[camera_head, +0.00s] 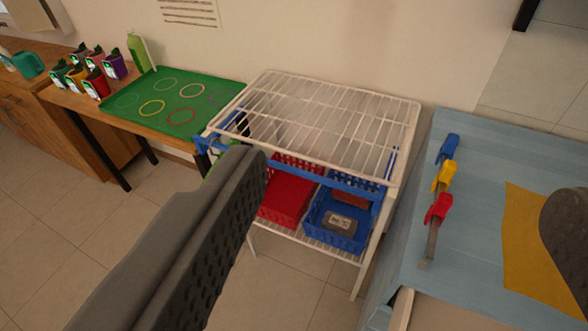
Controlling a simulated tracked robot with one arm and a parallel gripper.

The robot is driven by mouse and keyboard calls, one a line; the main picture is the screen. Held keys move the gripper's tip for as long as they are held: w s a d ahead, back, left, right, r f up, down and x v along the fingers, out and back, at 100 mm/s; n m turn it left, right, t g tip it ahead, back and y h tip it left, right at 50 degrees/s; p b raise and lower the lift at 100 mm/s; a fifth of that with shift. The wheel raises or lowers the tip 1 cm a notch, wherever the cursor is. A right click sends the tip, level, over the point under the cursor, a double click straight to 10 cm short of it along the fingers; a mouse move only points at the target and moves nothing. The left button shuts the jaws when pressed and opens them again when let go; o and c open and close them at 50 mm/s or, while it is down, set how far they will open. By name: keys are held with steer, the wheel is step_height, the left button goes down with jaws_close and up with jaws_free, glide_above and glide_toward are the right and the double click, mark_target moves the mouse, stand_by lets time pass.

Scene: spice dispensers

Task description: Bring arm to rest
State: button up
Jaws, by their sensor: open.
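My gripper (415,190) is open, with one dark ribbed finger (190,240) large at the left centre and the other finger (570,235) at the right edge. Nothing is between the fingers. Past them stands a white wire rack (325,122) with a bare top shelf. The left finger hides part of the rack's lower left side and the floor.
Below the rack top are a red basket (290,200) and a blue basket (335,220). At left, a wooden table holds a green tray (140,95) and several coloured dispensers (97,84). At right, a light blue table (490,170) holds blue, yellow and red clips and a yellow sheet (525,240).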

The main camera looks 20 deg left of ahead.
step_height(320, 180, up, 10)
steer(key=p, duration=1)
steer(key=shift+s+d, duration=0.15)
steer(key=shift+s, duration=0.05)
steer(key=shift+f, duration=0.1)
